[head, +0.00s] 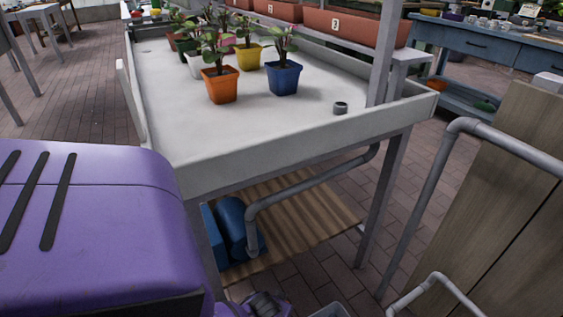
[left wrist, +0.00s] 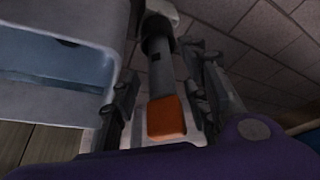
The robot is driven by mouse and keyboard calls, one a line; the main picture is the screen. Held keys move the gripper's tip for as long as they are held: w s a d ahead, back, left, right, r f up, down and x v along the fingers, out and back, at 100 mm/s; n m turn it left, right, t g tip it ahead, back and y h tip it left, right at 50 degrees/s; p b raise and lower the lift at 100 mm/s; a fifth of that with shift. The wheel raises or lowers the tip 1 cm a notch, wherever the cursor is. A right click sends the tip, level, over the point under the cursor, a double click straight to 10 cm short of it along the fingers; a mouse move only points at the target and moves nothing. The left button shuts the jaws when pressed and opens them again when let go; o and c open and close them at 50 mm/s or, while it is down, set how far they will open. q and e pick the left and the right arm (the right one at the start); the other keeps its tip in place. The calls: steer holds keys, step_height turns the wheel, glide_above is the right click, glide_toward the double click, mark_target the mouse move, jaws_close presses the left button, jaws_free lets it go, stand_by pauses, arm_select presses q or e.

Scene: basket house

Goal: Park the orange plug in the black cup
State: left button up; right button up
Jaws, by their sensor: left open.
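In the left wrist view, my left gripper (left wrist: 161,72) is open, with one finger on each side of a grey pipe-like shaft (left wrist: 160,75). An orange block (left wrist: 166,117), which may be the orange plug, shows between the fingers near their base. I cannot tell whether a finger touches it. A black cup-like collar (left wrist: 156,35) sits at the far end of the shaft, against a pale fitting. In the head view, neither the orange plug nor the black cup can be made out. My right gripper is out of view.
A white tray table (head: 180,110) holds several potted plants, including an orange pot (head: 221,86) and a blue pot (head: 284,79). A grey drain pipe (head: 300,184) and a blue tank (head: 232,225) are beneath it. A grey rail (head: 432,180) and wooden board (head: 510,190) stand at right.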

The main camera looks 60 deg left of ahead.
arm_select(q)
steer(key=p+v, duration=0.3)
steer(key=v, duration=0.5)
steer(key=s+d+r+m, duration=0.2)
steer(key=s+d, duration=0.3)
steer(key=s, duration=0.3)
steer(key=s+d+r+m+t+h, duration=0.1)
steer(key=s+d+r, duration=0.3)
steer(key=s, duration=0.5)
steer(key=s+d+r+m+h, duration=0.1)
steer(key=s+d+r+m, duration=0.2)
steer(key=s+d, duration=0.3)
steer(key=s, duration=0.3)
steer(key=shift+r+m+t, duration=0.25)
steer(key=shift+m+t, duration=0.05)
steer(key=shift+m, duration=0.1)
steer(key=shift+s, duration=0.1)
